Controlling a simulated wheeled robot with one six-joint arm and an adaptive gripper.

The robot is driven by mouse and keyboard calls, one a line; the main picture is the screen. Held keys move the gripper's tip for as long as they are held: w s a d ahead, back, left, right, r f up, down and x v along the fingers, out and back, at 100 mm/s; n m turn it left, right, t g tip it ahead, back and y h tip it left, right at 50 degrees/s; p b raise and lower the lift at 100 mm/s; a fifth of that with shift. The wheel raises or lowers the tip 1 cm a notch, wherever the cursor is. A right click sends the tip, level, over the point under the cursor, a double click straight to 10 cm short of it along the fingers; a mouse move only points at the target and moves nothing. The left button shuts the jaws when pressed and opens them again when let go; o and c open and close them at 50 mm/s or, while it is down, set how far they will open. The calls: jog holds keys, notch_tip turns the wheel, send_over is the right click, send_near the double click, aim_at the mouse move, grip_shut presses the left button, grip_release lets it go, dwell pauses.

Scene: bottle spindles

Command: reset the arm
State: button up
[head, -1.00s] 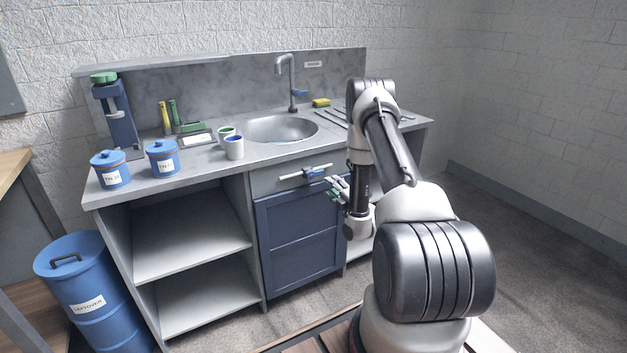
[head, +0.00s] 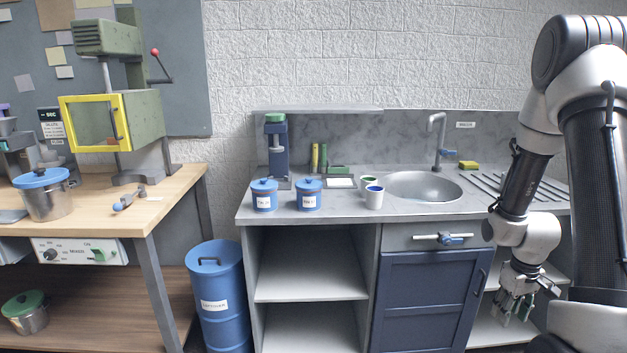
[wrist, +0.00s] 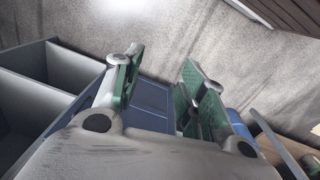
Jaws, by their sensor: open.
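My gripper (head: 514,305) hangs at the right in the head view, low in front of the sink unit and right of its blue cabinet door (head: 420,300). In the wrist view the green-padded fingers of my gripper (wrist: 158,85) stand apart with nothing between them. The blue door (wrist: 150,105) and the grey floor show beyond them. My arm rises along the right edge of the head view, and its upper part is cut off by the frame.
The sink counter (head: 330,208) holds two blue tins (head: 264,195), two cups (head: 374,198) and a yellow sponge (head: 468,165). A blue barrel (head: 220,300) stands on the floor between the counter and a wooden workbench (head: 150,205). A drawer (head: 400,238) with a blue-marked handle is shut.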

jog(key=s+a+r+t, duration=0.1)
jog(key=s+a+r, duration=0.3)
jog(key=r, duration=0.6)
jog(key=s+a+r+m+t, duration=0.1)
jog(key=s+a+r, duration=0.4)
jog(key=r, duration=0.6)
jog(key=s+a+r+t, duration=0.2)
jog(key=s+a+r, duration=0.3)
jog(key=s+r, duration=0.3)
notch_tip(320, 180, up, 3)
jog(key=shift+m+y, duration=0.3)
jog(key=shift+m, duration=0.1)
